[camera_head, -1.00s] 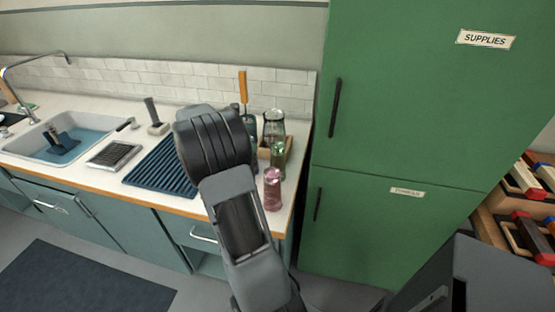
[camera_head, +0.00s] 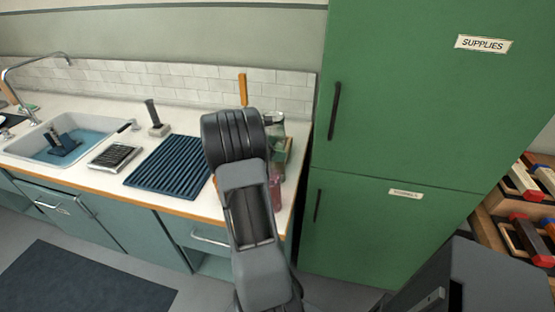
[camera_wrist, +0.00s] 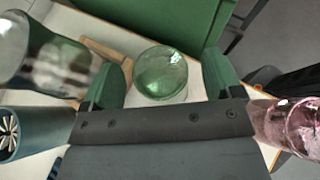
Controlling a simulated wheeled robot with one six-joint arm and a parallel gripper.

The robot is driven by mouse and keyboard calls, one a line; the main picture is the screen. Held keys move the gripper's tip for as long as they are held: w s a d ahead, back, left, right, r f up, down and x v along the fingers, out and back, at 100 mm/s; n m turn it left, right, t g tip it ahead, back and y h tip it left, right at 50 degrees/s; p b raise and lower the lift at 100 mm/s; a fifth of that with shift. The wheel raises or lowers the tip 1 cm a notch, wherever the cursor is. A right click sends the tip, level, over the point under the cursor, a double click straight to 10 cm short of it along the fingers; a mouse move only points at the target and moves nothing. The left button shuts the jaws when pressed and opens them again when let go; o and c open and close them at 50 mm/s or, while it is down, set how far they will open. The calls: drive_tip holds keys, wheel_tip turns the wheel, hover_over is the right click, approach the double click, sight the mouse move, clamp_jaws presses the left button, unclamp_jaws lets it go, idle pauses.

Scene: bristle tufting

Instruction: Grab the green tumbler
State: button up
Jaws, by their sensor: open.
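The green tumbler (camera_wrist: 161,73) shows in the wrist view as a clear green round glass, seen from above, between the two green fingers of my gripper (camera_wrist: 162,82). The fingers are apart, one on each side of the glass; I cannot tell whether either touches it. The gripper fingers are hidden there.
A pink glass (camera_wrist: 291,125) stands close on the right. A large clear jar (camera_wrist: 45,60) and a teal cup with bristles (camera_wrist: 8,135) are on the left. A wooden tray (camera_wrist: 105,50) lies behind. The green cabinet (camera_head: 400,120) rises right of the counter.

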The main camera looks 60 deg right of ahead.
drive_tip(key=shift+s+d+f, duration=0.25)
drive_tip(key=shift+s+d, duration=0.05)
drive_tip(key=shift+d, duration=0.05)
drive_tip(key=shift+c, duration=0.3)
